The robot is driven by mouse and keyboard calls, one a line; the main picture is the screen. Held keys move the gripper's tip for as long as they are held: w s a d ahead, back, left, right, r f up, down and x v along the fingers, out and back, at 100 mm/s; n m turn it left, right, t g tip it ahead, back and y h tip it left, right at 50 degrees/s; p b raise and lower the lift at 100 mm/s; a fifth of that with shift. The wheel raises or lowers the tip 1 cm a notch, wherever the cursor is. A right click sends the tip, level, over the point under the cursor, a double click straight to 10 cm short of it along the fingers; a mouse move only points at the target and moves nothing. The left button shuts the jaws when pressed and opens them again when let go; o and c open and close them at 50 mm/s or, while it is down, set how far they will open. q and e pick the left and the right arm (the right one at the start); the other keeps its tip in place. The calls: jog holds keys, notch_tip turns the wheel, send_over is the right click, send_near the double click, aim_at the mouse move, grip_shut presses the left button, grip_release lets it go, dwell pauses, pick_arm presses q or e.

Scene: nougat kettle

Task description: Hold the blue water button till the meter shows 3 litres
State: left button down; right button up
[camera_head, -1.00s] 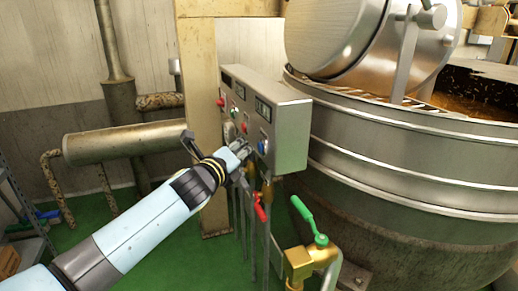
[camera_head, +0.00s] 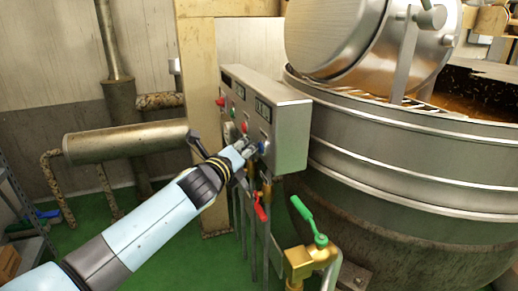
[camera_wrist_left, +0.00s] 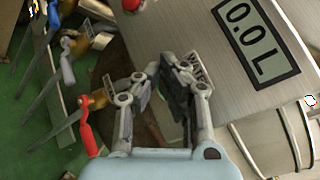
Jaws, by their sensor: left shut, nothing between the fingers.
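The blue water button (camera_head: 263,147) sits low on the front of the grey control box, under the right-hand meter (camera_head: 263,109). In the left wrist view the meter (camera_wrist_left: 257,38) reads 0.0 L. My left gripper (camera_head: 248,147) is shut and empty, its fingertips just left of the blue button. I cannot tell whether they touch it. In the left wrist view my gripper (camera_wrist_left: 167,76) is in front of the box and the blue button is hidden. My right gripper is not in view.
The control box (camera_head: 292,135) also carries a red button (camera_head: 244,127). Below it are a red-handled valve (camera_head: 260,207) and a green-handled valve (camera_head: 308,218).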

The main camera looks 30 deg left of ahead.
pick_arm(q)
jog(key=shift+w+d, duration=0.3)
jog(key=shift+w, duration=0.05)
dwell(2.6)
dwell(1.0)
jog(key=shift+s+a, duration=0.6)
jog(key=shift+s, duration=0.15)
jog(key=s+a+b, duration=0.1)
jog(key=s+a, duration=0.2)
jog(key=shift+s+a, duration=0.15)
jog(key=shift+s, duration=0.25)
dwell(0.3)
